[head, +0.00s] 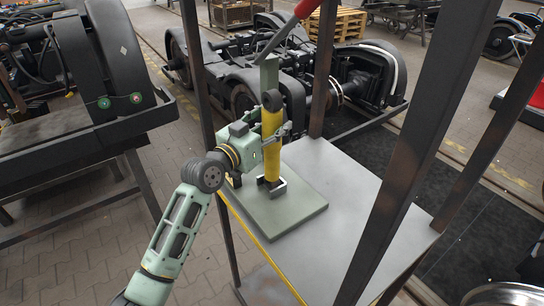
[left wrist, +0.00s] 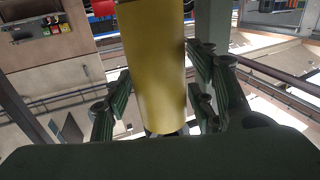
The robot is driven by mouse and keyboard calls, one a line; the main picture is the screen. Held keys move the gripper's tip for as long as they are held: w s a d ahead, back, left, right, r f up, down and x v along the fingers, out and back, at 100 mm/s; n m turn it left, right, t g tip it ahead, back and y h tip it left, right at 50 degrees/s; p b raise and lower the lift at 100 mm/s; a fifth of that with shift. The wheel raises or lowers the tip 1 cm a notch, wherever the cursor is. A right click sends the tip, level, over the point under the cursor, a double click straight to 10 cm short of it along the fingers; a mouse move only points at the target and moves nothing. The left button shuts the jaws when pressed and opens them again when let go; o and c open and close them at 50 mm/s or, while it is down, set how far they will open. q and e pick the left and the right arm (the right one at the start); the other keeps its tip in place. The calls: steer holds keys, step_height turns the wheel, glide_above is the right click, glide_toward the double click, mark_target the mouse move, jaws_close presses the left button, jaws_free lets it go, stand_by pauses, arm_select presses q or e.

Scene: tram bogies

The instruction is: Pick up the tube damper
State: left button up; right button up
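The tube damper (head: 272,150) is a yellow cylinder with a dark eye at its top. It stands upright, its lower end in a small metal bracket (head: 271,186) on a grey-green base plate (head: 285,215). My left gripper (head: 273,135) reaches it from the left at about mid-height. In the left wrist view the yellow tube (left wrist: 158,65) stands between the two fingers, with narrow gaps at the pads (left wrist: 118,95); the gripper looks open around it. My right gripper is out of view.
The plate lies on a grey table (head: 350,185) framed by dark upright posts (head: 425,140). Bogies (head: 270,65) stand behind; a black-framed stand (head: 90,130) is at left.

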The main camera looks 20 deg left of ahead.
arm_select(q)
jaws_close()
stand_by(0.4)
steer(key=shift+r, duration=0.25)
